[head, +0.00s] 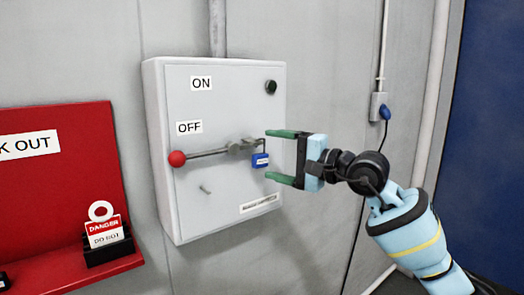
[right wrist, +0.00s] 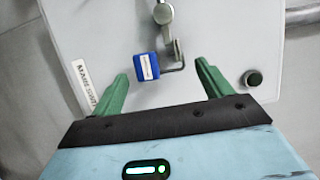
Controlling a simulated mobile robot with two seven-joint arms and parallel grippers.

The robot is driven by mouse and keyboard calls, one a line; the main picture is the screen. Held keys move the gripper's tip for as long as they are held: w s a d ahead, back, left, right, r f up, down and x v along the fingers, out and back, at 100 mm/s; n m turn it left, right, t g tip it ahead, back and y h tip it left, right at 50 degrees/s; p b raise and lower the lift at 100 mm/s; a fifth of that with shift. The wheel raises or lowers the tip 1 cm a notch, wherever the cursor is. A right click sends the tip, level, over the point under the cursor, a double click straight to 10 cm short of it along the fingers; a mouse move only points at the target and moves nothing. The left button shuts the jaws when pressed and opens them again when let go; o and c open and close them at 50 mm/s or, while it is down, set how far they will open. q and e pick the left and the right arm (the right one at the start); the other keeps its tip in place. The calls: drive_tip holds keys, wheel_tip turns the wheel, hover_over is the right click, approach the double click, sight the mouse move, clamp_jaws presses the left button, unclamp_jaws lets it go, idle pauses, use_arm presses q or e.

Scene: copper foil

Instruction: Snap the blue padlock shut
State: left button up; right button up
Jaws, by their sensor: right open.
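The blue padlock (head: 260,160) hangs by its shackle at the hasp on the grey switch box, right of the lever's pivot. It also shows in the right wrist view (right wrist: 146,66), with a white label on its face and its bent grey shackle beside it. The shackle appears raised out of the body on one side. My right gripper (head: 284,156) is open, with one green finger above and one below the padlock's level. In the right wrist view the padlock lies beyond and between the fingertips, apart from them. My left gripper is not in view.
The switch box (head: 220,215) carries a lever with a red ball (head: 177,158) at the OFF label (head: 189,128). A dark knob (head: 271,87) sits at its upper right. A red lockout board (head: 60,185) with a danger tag (head: 104,228) stands left. A socket with blue plug (head: 385,112) is right.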

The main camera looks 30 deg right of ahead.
sight(264, 157)
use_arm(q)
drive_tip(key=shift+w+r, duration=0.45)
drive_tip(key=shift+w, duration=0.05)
use_arm(e)
drive_tip(key=shift+x, duration=2.25)
drive_tip(key=shift+f, duration=0.15)
drive_tip(key=c, duration=1.1)
drive_tip(key=shift+a+f, duration=0.1)
drive_tip(key=shift+f, duration=0.05)
drive_tip(key=shift+c, duration=0.2)
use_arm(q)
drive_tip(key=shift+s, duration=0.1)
use_arm(e)
drive_tip(key=shift+f, duration=0.15)
drive_tip(key=o, duration=0.9)
drive_tip(key=shift+o, duration=1.2)
drive_tip(key=shift+w+r, duration=0.1)
drive_tip(key=shift+r, duration=0.1)
